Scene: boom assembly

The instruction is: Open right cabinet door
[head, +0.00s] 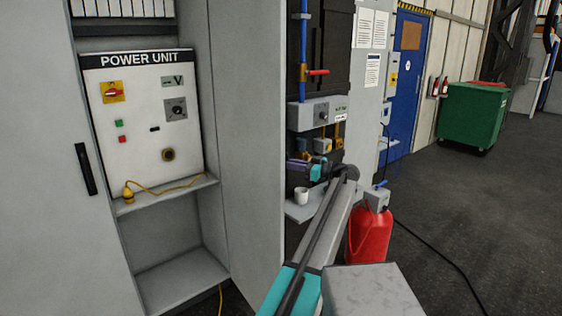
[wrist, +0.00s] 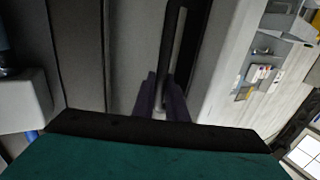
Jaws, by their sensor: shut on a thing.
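The right cabinet door (head: 252,150) stands swung open toward me in the head view, with its inner side facing the cabinet's inside. The left door (head: 45,220) shows its outer face and a black handle (head: 85,168), and looks shut. My gripper (head: 293,164) is just beyond the right door's free edge, on its outer side; its fingertips are partly hidden there. In the wrist view, the purple fingers of my gripper (wrist: 160,92) are shut on the long black handle (wrist: 173,45) of the right door, one on each side.
Inside the cabinet is the power unit (head: 145,115) above a shelf with a yellow plug (head: 128,191). A white cup (head: 301,196) stands on a small ledge near my arm. A red canister (head: 370,236) is on the floor at right. Floor farther right is open.

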